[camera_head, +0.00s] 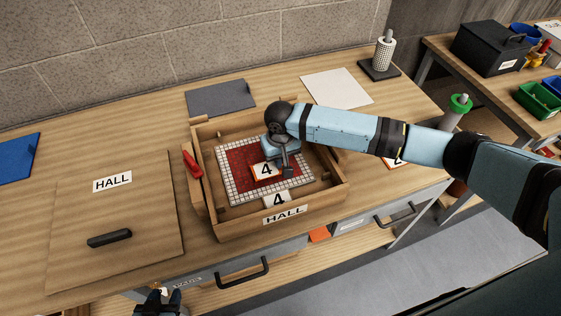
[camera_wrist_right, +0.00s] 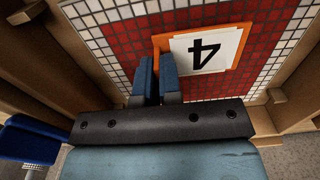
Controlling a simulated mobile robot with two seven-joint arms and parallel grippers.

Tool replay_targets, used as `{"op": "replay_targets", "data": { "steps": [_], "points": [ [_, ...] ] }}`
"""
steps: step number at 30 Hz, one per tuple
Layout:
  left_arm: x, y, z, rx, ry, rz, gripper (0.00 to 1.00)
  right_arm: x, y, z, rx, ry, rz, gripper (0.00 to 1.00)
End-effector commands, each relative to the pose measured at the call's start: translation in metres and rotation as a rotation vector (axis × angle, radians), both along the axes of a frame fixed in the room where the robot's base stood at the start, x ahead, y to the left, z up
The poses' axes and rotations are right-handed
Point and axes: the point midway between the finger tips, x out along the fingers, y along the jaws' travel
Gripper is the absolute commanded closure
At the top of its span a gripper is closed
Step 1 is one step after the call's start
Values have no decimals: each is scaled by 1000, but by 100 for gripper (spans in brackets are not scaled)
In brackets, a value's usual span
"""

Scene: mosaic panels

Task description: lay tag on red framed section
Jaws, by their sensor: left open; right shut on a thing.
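The mosaic panel (camera_head: 226,187) has a red tiled middle (camera_head: 236,163) framed by white tiles, and it sits in a wooden tray (camera_head: 225,228) labelled HALL. A white tag with a black 4 and an orange edge (camera_head: 265,170) is over the red tiles. My right gripper (camera_head: 284,170) is shut on the tag's edge. In the right wrist view, the tag (camera_wrist_right: 207,50) lies flat on or just above the red tiles (camera_wrist_right: 124,40), with the fingertips (camera_wrist_right: 158,62) at its orange edge; contact is unclear. My left gripper (camera_head: 160,296) is open and empty at the bottom edge.
A white 4 label (camera_head: 277,199) is at the tray's front. A red-handled tool (camera_head: 192,163) lies by its left wall. A HALL board with black handle (camera_head: 70,225) lies left. A numbered card (camera_head: 396,161) is partly hidden behind my right arm. A grey sheet (camera_head: 220,97) and white sheet (camera_head: 337,88) lie behind.

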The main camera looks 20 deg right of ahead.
Motion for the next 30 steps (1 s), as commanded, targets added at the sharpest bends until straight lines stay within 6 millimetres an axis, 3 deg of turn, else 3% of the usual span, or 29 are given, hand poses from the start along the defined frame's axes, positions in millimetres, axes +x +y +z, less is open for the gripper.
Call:
{"op": "replay_targets", "data": {
  "steps": [4,15,19,30],
  "points": [
    [-1,0,2,-1,1,1,57,-1,0,-17,0,1,1,100],
    [-1,0,3,0,1,1,57,0,0,-21,0,1,1,100],
    [-1,0,2,0,1,1,57,0,0,-21,0,0,1,69],
    [-1,0,0,0,0,1,57,0,0,-14,1,-1,1,69]
  ]
}}
